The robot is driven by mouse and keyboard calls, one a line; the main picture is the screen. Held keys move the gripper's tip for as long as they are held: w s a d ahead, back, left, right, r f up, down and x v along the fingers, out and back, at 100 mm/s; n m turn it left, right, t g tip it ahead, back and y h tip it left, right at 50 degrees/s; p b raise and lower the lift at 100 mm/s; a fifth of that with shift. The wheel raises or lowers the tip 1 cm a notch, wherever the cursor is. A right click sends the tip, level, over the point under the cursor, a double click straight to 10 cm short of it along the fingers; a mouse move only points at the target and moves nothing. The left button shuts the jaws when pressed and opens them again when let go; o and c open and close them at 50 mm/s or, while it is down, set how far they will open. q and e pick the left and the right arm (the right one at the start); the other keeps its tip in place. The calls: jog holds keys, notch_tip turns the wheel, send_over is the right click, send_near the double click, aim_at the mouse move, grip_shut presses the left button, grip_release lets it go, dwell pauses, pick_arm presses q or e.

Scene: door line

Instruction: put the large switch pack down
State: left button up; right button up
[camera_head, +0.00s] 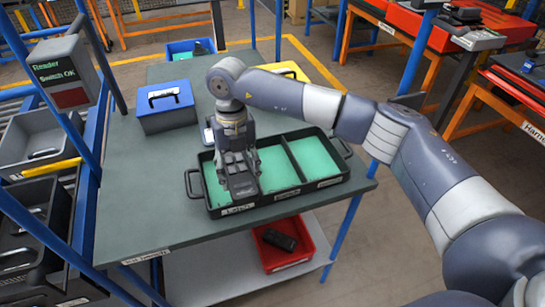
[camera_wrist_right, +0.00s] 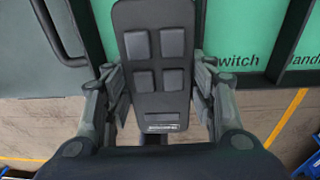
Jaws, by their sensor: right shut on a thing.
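My right gripper (camera_head: 238,162) is shut on a dark switch pack (camera_head: 243,185), above the left part of a black tray (camera_head: 277,204) with green-floored compartments. In the right wrist view, the pack (camera_wrist_right: 155,60) shows several raised square buttons and sits between the fingers of the gripper (camera_wrist_right: 158,85). I cannot tell whether the pack touches the tray floor. The wrist view shows a green compartment floor (camera_wrist_right: 238,40) marked "witch", its first letter hidden, beside another partly lettered one. My left gripper is not in view.
A blue box (camera_head: 166,108) and a yellow thing (camera_head: 284,70) stand farther back on the dark table (camera_head: 135,195). A reader (camera_head: 64,72) at left displays "Switch OK". A red bin (camera_head: 283,246) holding a dark thing stands on the lower shelf. The table's front left is clear.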

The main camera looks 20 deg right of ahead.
aim_at(274, 171)
jog(key=d, duration=0.1)
jog(key=w+d, duration=0.1)
jog(key=d, duration=0.1)
jog(key=w+d+p, duration=0.1)
jog(key=shift+d, duration=0.4)
jog(key=d, duration=0.1)
jog(key=w+d, duration=0.1)
jog(key=w+d+p, duration=0.1)
jog(key=shift+d+f, duration=0.1)
jog(key=shift+f, duration=0.2)
jog(key=shift+w+d+f+p, duration=0.15)
jog(key=shift+w+d, duration=0.15)
jog(key=shift+d, duration=0.3)
jog(key=shift+w+d+r+p, duration=0.15)
jog(key=shift+w+d, duration=0.1)
jog(key=shift+d, duration=0.35)
notch_tip(274, 171, down, 4)
jog(key=shift+w+d+r+p, duration=0.1)
jog(key=shift+r+p, duration=0.05)
jog(key=shift+p, duration=0.55)
jog(key=shift+f, duration=0.3)
jog(key=o, duration=0.9)
jog(key=shift+c, duration=0.2)
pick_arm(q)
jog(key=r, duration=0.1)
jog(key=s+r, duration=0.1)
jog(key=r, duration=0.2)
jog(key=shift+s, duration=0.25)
